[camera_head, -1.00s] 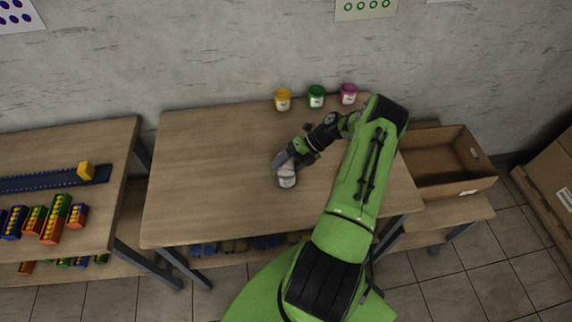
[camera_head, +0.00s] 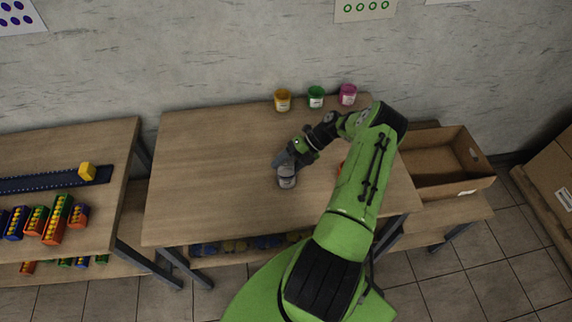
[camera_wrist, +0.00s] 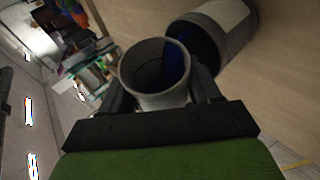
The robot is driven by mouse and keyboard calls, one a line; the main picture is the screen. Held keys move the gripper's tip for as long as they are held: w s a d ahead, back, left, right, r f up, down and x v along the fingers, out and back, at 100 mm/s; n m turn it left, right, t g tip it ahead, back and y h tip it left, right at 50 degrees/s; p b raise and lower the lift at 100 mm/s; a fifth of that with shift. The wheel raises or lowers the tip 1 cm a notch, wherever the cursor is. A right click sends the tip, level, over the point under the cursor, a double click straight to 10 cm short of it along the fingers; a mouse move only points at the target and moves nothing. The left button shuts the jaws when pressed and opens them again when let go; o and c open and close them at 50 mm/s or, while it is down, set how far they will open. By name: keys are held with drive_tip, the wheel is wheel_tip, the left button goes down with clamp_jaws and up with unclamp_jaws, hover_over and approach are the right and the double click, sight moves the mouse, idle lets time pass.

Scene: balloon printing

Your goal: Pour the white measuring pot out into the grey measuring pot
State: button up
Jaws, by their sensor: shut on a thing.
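My gripper (camera_head: 285,160) is shut on the white measuring pot (camera_wrist: 140,92), which is strongly tipped in the wrist view. The grey measuring pot (camera_head: 287,181) stands on the table below my gripper, with a pale label facing the head camera. In the wrist view the grey pot (camera_wrist: 236,38) is right behind the white pot, and their mouths overlap in the picture.
A yellow pot (camera_head: 283,100), a green pot (camera_head: 316,97) and a pink pot (camera_head: 347,95) stand at the table's back edge. An orange thing (camera_head: 341,168) peeks out beside my arm. The table's left half (camera_head: 205,175) is clear. An open cardboard box (camera_head: 440,190) stands at the right.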

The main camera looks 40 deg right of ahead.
drive_tip(key=shift+w+d+r+m+g+y+b, duration=0.25)
drive_tip(key=shift+r+m+g+y+b, duration=0.3)
drive_tip(key=shift+y, duration=0.35)
idle(1.5)
drive_tip(key=shift+w+d+r+m+g+y+b, duration=0.25)
drive_tip(key=shift+m+y+b, duration=0.2)
drive_tip(key=shift+b, duration=0.9)
drive_tip(key=shift+w+d+m+g+y+b, duration=0.1)
drive_tip(key=shift+m+g+y+b, duration=0.3)
drive_tip(key=shift+b, duration=0.95)
idle(2.9)
